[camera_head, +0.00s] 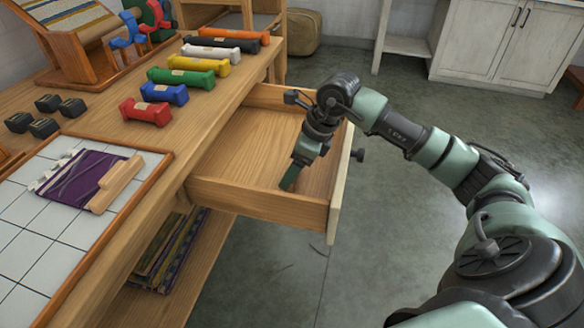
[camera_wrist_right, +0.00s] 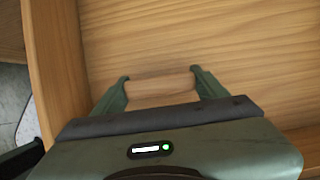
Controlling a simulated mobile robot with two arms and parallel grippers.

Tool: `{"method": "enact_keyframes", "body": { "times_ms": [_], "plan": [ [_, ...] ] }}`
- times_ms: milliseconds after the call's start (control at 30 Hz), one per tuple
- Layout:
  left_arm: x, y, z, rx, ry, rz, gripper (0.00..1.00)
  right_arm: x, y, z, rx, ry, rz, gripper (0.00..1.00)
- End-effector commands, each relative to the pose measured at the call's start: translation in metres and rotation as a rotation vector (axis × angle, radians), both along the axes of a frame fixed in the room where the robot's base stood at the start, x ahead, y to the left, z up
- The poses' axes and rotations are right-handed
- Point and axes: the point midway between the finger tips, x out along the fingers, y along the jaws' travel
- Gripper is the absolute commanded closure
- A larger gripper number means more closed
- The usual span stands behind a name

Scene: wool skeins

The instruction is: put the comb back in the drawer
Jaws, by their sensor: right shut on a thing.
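The drawer (camera_head: 262,203) stands pulled out from the wooden workbench, open at the top. My right gripper (camera_head: 290,178) reaches down inside it, near its front. In the right wrist view my right gripper (camera_wrist_right: 160,88) is shut on a light wooden piece, which I take to be the comb (camera_wrist_right: 160,84), held crosswise between the green fingers. Below it lies the drawer floor (camera_wrist_right: 210,35); I cannot tell whether the comb touches it. In the head view I cannot make out the held comb behind the gripper. My left gripper is not in view.
On the bench lie several coloured wool skeins (camera_head: 164,93), dark blocks (camera_head: 44,127) and a tiled board (camera_head: 38,252) with purple weaving (camera_head: 80,178) and a wooden bar (camera_head: 116,183). The drawer wall (camera_wrist_right: 55,70) is close at the left in the wrist view. The rest of the drawer looks empty.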

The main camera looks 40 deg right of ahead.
Motion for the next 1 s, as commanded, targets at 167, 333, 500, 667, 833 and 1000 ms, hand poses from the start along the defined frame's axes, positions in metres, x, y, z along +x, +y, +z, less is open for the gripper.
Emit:
{"method": "enact_keyframes", "body": {
  "times_ms": [167, 333, 500, 667, 833, 1000],
  "plan": [
    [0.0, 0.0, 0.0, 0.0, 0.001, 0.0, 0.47, 0.0, 0.0, 0.001, 0.001, -0.002, 0.0, 0.6],
    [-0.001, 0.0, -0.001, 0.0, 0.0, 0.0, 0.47, 0.0, 0.0, -0.002, 0.001, -0.002, 0.0, 0.22],
    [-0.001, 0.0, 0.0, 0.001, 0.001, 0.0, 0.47, 0.0, 0.0, -0.001, 0.0, -0.001, 0.0, 0.06],
    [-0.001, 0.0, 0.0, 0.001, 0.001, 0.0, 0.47, 0.0, 0.0, -0.001, 0.0, -0.001, 0.0, 0.06],
    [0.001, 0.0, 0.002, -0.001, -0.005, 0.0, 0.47, -0.001, -0.002, 0.008, -0.001, -0.003, -0.001, 0.06],
    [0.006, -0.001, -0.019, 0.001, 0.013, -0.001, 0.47, -0.01, -0.011, 0.038, -0.003, -0.005, -0.002, 0.06]
  ]
}}
